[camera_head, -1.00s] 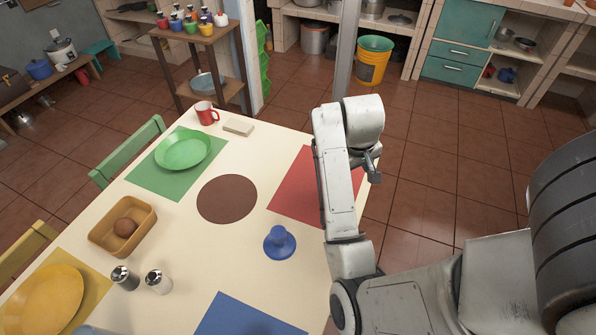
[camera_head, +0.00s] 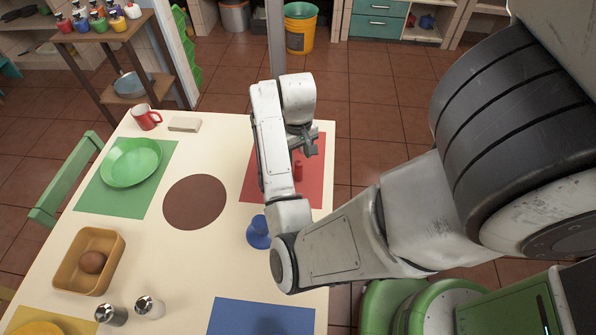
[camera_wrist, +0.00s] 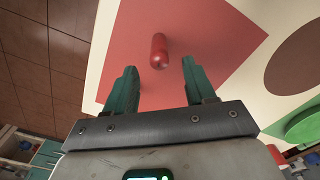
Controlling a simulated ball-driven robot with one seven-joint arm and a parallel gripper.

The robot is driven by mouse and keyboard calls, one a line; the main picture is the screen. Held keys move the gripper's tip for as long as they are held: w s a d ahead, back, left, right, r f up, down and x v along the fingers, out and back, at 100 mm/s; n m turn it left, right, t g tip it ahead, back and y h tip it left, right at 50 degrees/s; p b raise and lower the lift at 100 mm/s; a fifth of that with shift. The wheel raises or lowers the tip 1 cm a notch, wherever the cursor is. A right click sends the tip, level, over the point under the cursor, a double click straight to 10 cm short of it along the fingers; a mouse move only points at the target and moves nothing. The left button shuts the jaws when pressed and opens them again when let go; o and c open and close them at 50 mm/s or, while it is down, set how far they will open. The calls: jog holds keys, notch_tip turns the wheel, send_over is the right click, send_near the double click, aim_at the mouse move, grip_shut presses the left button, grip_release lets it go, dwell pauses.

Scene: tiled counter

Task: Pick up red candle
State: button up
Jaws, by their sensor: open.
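The red candle (camera_head: 298,171) is a small red cylinder on the red placemat (camera_head: 313,187), partly beside my arm in the head view. In the wrist view the candle (camera_wrist: 159,48) lies ahead between the lines of my two green fingers, against the red placemat (camera_wrist: 210,30). My gripper (camera_wrist: 160,66) is open with nothing held between its fingers. In the head view my gripper (camera_head: 308,143) is above the red placemat, close to the candle. The exact height of my gripper over the candle is hard to tell.
A blue candle-holder-like object (camera_head: 258,234) stands close to my arm. A brown round mat (camera_head: 195,202), a green plate (camera_head: 131,162), a red mug (camera_head: 146,117), a wooden tray (camera_head: 115,262) and two shakers (camera_head: 149,307) are on the cream table. The table's right edge is close by.

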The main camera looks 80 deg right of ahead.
aim_at(299, 162)
notch_tip(299, 162, down, 4)
jog(key=shift+s+a+f, duration=0.15)
grip_shut()
dwell(0.6)
